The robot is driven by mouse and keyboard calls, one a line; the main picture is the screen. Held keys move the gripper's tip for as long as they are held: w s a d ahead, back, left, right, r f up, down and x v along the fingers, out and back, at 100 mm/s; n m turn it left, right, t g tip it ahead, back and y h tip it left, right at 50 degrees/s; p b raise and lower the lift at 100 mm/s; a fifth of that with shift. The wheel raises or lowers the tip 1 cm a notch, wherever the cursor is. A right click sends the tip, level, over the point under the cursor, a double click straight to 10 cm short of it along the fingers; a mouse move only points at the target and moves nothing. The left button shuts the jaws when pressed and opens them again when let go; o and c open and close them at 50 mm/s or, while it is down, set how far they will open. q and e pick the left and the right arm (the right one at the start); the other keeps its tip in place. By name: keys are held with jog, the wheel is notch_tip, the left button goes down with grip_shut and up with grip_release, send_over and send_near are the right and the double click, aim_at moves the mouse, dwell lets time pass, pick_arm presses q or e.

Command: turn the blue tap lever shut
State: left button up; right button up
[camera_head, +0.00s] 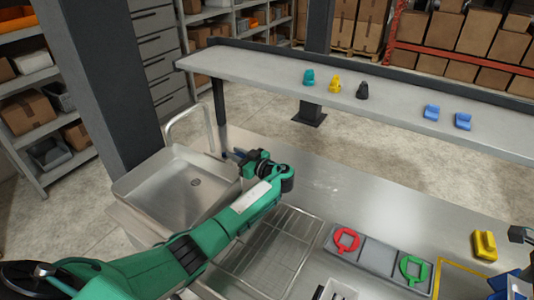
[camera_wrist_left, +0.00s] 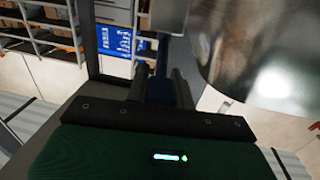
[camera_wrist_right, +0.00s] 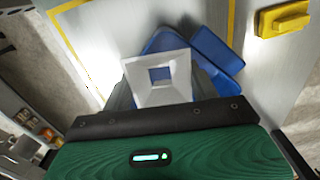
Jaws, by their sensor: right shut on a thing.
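The blue tap lever (camera_head: 231,156) is at the tap (camera_head: 193,127) on the sink's right rim. My left gripper (camera_head: 246,157) is at the lever, its fingers pointing to the tap. In the left wrist view the lever (camera_wrist_left: 185,95) shows as a blue strip at the dark fingers (camera_wrist_left: 158,85), which stand a little apart. I cannot tell whether they touch it. My right gripper (camera_wrist_right: 160,95) is shut on a white square piece with a square hole (camera_wrist_right: 135,72). The right gripper is only partly visible at the right edge of the head view.
The metal sink (camera_head: 165,195) is left of the left gripper. A wire rack (camera_head: 270,250), a grey panel with red and green rings (camera_head: 378,257) and a yellow block (camera_head: 484,245) are on the counter. A raised shelf (camera_head: 260,72) runs behind. Blue pieces (camera_wrist_right: 215,55) lie beyond the right gripper.

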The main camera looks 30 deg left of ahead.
pick_arm(q)
grip_shut()
jog(key=shift+w+f+b, duration=0.1)
jog(key=shift+f+b, duration=0.05)
jog(key=shift+b, duration=0.55)
jog(key=g+b, duration=0.1)
jog(key=n+b, duration=0.1)
jog(key=shift+w+g+b, duration=0.25)
jog(key=shift+g+b, duration=0.1)
jog(key=shift+g, duration=0.05)
jog(key=shift+r+n, duration=0.2)
jog(key=shift+n, duration=0.1)
jog(key=o, duration=0.9)
grip_release()
jog(key=shift+w, duration=0.1)
jog(key=shift+c, duration=0.2)
